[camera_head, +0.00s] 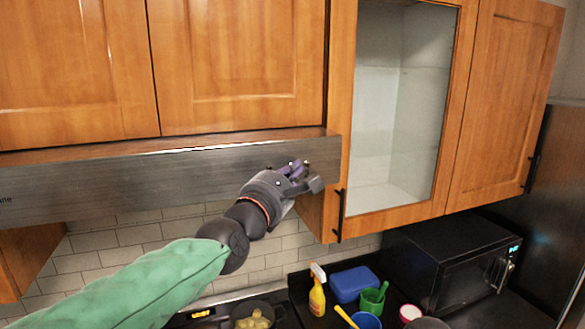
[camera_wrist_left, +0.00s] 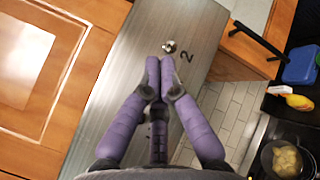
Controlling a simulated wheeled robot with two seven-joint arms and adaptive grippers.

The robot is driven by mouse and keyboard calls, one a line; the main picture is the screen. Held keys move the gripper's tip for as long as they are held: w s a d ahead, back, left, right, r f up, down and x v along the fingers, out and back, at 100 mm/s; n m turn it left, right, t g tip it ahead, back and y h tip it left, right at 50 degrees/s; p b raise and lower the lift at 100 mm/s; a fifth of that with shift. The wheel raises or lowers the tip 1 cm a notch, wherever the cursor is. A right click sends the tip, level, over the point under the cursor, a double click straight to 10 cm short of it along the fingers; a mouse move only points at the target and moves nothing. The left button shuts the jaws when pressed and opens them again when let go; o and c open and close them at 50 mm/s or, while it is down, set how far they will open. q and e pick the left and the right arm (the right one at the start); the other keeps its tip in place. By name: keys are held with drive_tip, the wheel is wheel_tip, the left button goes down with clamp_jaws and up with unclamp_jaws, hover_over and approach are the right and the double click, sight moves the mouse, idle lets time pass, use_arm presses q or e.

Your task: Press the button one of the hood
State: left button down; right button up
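The hood (camera_head: 120,178) is a long brushed-metal panel under the wooden upper cabinets; it runs diagonally through the left wrist view (camera_wrist_left: 122,75). In the left wrist view a small round metal button (camera_wrist_left: 170,46) sits on it, with a printed "2" beside it. I cannot make out a button marked one; the fingers cover part of the panel. My left gripper (camera_head: 298,168) is in front of the hood's right end. In the left wrist view its purple fingertips (camera_wrist_left: 160,62) are together, with nothing between them, just short of button two in the picture. I cannot tell whether they touch the panel. My right gripper is out of view.
A glass-door cabinet (camera_head: 395,110) with a dark handle (camera_head: 340,215) hangs right of the hood. Below are a black microwave (camera_head: 450,262), a yellow spray bottle (camera_head: 317,298), a blue container (camera_head: 352,284) and a pan with food (camera_head: 252,317).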

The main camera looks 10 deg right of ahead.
use_arm(q)
drive_tip(key=shift+w, duration=0.1)
idle(0.5)
drive_tip(key=shift+s+d, duration=0.1)
drive_tip(key=shift+s, duration=0.55)
drive_tip(key=s+d+p, duration=0.1)
drive_tip(key=s+p, duration=0.1)
drive_tip(key=s, duration=0.4)
drive_tip(key=shift+w, duration=0.15)
idle(0.3)
